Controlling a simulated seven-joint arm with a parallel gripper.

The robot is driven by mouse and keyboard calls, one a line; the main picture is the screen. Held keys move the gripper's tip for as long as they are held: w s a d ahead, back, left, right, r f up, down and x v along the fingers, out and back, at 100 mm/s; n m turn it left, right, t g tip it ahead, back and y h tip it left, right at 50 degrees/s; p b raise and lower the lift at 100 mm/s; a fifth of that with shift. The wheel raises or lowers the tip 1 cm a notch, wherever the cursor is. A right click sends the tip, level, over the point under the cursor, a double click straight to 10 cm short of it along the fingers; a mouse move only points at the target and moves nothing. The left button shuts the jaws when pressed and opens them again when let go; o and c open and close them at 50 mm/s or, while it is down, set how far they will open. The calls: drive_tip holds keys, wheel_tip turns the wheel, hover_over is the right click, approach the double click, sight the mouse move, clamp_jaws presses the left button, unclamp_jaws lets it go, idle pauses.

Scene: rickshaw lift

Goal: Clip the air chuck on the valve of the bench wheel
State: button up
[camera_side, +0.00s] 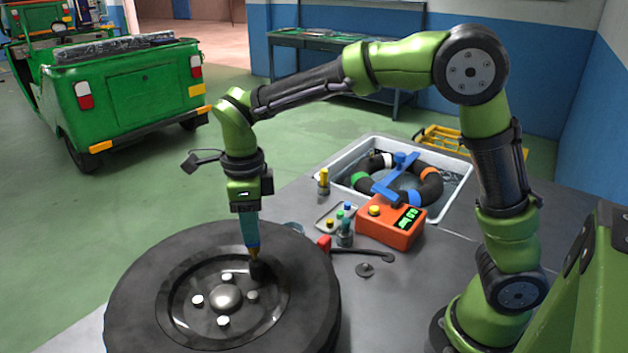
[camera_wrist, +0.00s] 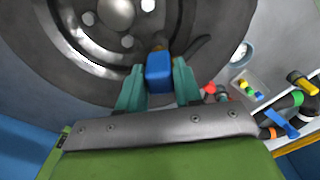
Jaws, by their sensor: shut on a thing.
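The bench wheel (camera_side: 135,283) is a black tyre lying flat on the bench, with a dark rim, pale nuts and a domed hub. My gripper (camera_side: 251,243) points down over the hub side of the rim, its teal fingers shut on the air chuck. In the wrist view the chuck is a blue block (camera_wrist: 159,73) between the fingertips (camera_wrist: 159,80), with a brass-coloured end and a black curved part beyond it. In the side view a dark piece below the fingertips is at the rim. The valve is not clearly distinguishable, so I cannot tell whether the chuck is on it.
An orange box (camera_side: 390,225) with a green readout stands right of the wheel. Behind it is a white basin (camera_side: 340,160) with a black ring and blue clamp. A small parts tray (camera_side: 326,223), a dark lever (camera_side: 365,252) and a small disc (camera_side: 365,269) lie nearby.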

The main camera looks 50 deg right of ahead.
drive_tip(key=shift+f, duration=0.8)
idle(0.4)
drive_tip(key=o, duration=1.3)
drive_tip(key=shift+o, duration=0.2)
drive_tip(key=shift+r, duration=0.1)
drive_tip(key=shift+r, duration=3.45)
